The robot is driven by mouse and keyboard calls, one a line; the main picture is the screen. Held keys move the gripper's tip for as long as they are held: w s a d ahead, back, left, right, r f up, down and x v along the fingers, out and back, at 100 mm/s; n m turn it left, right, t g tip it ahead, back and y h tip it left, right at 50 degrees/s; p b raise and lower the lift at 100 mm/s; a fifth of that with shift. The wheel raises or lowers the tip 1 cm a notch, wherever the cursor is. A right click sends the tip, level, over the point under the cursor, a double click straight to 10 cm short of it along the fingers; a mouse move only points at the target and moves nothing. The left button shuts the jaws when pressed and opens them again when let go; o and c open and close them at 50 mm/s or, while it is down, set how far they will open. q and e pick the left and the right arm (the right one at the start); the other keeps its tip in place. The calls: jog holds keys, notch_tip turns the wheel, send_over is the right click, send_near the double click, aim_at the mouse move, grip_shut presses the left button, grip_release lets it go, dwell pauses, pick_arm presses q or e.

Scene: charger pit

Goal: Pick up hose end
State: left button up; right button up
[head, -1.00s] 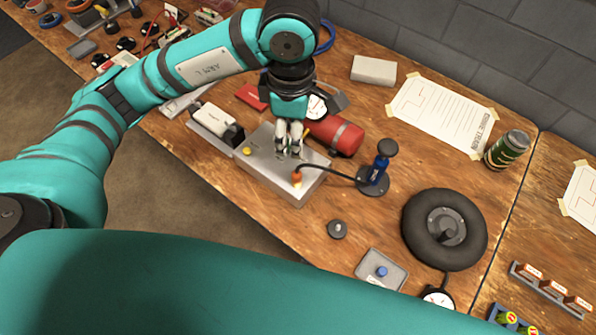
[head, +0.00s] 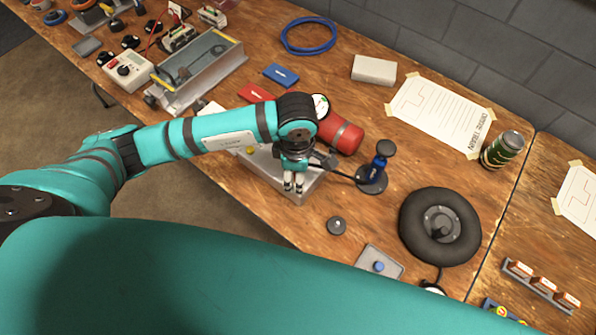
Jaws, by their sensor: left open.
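The black hose (head: 341,174) runs left from the blue hand pump (head: 377,167) toward the grey metal box (head: 262,177). The orange hose end is hidden behind my left gripper (head: 293,188). That gripper points down over the right part of the box, its fingers apart. I cannot tell whether the fingers are around the hose end or just above it. My right gripper is not in view.
A red cylinder (head: 342,134) lies just behind the box. A black tyre (head: 440,227) with a hub lies to the right.

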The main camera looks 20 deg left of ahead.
pick_arm(q)
jog(key=shift+f, duration=0.35)
jog(key=shift+c, duration=0.4)
grip_shut()
jog(key=shift+r, duration=0.2)
jog(key=shift+r, duration=0.2)
jog(key=r, duration=0.1)
jog(key=r+b, duration=0.1)
jog(key=shift+s+d+r+b, duration=0.2)
jog(key=shift+r+b, duration=0.1)
jog(key=shift+r, duration=0.05)
jog(key=s+d+b, duration=0.1)
jog(key=s+d, duration=0.3)
jog(key=s, duration=0.2)
jog(key=s+d+r+b, duration=0.1)
jog(key=s+d, duration=0.3)
jog(key=s, duration=0.3)
jog(key=shift+r+b, duration=0.3)
jog(key=shift+b, duration=0.1)
jog(key=shift+s, duration=0.1)
